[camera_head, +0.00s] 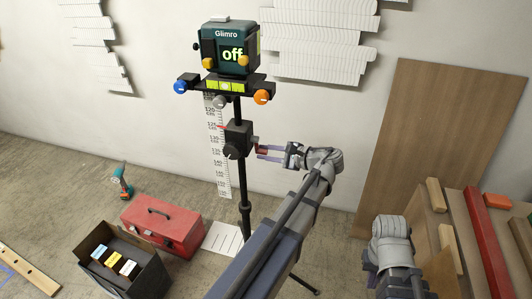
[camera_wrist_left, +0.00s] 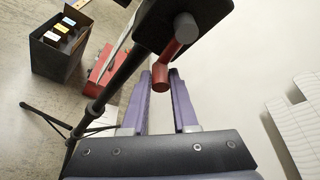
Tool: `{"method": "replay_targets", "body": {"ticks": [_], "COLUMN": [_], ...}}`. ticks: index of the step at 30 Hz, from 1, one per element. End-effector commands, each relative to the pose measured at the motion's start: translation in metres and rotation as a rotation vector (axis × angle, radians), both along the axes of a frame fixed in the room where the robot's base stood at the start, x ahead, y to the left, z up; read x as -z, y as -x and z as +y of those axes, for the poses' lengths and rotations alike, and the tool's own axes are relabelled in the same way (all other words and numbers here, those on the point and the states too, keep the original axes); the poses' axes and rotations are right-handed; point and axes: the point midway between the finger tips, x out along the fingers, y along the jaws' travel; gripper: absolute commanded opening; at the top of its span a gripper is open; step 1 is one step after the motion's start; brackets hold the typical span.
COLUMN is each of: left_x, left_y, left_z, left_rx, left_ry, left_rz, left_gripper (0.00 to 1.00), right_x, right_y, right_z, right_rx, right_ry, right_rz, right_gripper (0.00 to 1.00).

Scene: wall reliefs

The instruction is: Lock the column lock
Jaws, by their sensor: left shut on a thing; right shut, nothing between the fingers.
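The column lock is a dark block (camera_head: 239,134) on the black tripod column, with a small red lever (camera_head: 262,149) on its right side. In the left wrist view the red lever (camera_wrist_left: 161,82) hangs from a grey pivot and its end lies between my purple fingers. My left gripper (camera_head: 264,151) comes in from the right and is shut on the lever; it also shows in the left wrist view (camera_wrist_left: 163,88). The fingertips partly hide the lever in the head view. My right gripper (camera_head: 369,276) is low at the right, away from the lock, shut and empty.
A green laser device (camera_head: 230,54) reading "off" sits on the column top above a plate with blue and orange knobs. A ruler (camera_head: 219,150) stands behind. A red toolbox (camera_head: 163,223), black box (camera_head: 107,250) and drill (camera_head: 123,180) are left. Boards (camera_head: 430,130) lean right.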

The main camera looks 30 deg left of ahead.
Motion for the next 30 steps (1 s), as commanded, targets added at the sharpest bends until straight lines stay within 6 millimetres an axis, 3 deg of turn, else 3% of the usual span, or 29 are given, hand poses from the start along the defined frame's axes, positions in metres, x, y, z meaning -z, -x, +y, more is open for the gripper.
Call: {"method": "replay_targets", "body": {"ticks": [5,13,22,23,30], "left_x": [-0.0009,-0.0006,0.0005,0.0005,0.0006], "left_y": [0.0004,0.0087,0.0096,0.0096,0.0096], "left_z": [-0.0002,-0.0023,-0.0025,-0.0025,-0.0024], "left_rx": [0.0,0.001,0.002,0.002,0.001], "left_ry": [0.0,0.04,0.042,0.042,0.043], "left_rz": [0.009,0.169,0.181,0.181,0.181], "left_gripper": [0.0,0.0,0.0,0.3,0.55], "right_x": [-0.001,-0.0094,-0.0088,-0.0088,-0.0088], "right_y": [0.0,0.0,0.0,0.0,0.0], "right_z": [0.0,0.0,0.0,0.0,0.0], "right_rx": [0.0,0.0,0.0,0.0,0.0], "right_ry": [0.0,0.0,0.0,0.0,0.0], "right_rz": [0.0,0.0,0.0,0.0,0.0], "right_gripper": [0.0,0.0,0.0,0.0,0.0]}}
